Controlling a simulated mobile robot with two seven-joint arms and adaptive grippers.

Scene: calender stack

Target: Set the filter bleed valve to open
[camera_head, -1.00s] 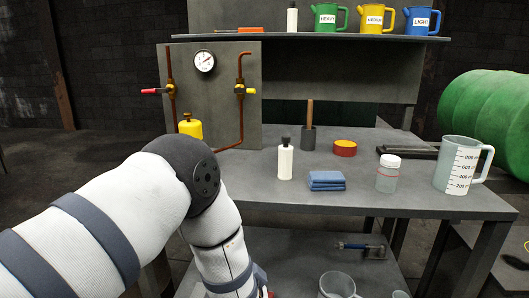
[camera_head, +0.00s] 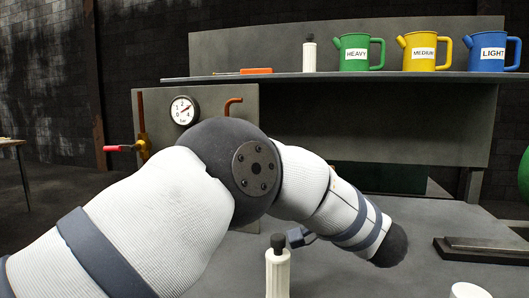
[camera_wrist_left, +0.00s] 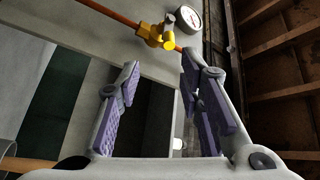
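Two valves belong to the upright grey panel (camera_head: 220,102). The red-handled valve (camera_head: 118,148) sits on the left pipe in the head view, its handle pointing left. A yellow valve (camera_wrist_left: 153,33) on a copper pipe is near the top of the left wrist view; in the head view my elbow hides the right valve. I see no label telling which is the filter bleed valve. My left gripper (camera_wrist_left: 157,90) is open and empty, short of the yellow valve. In the head view it is mostly hidden behind the white bottle and my forearm. My right gripper is out of view.
A pressure gauge (camera_head: 183,110) is on the panel, also in the left wrist view (camera_wrist_left: 188,18). A white bottle (camera_head: 278,270) stands on the bench in front. Green (camera_head: 356,54), yellow (camera_head: 424,52) and blue (camera_head: 487,52) jugs stand on the shelf above.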

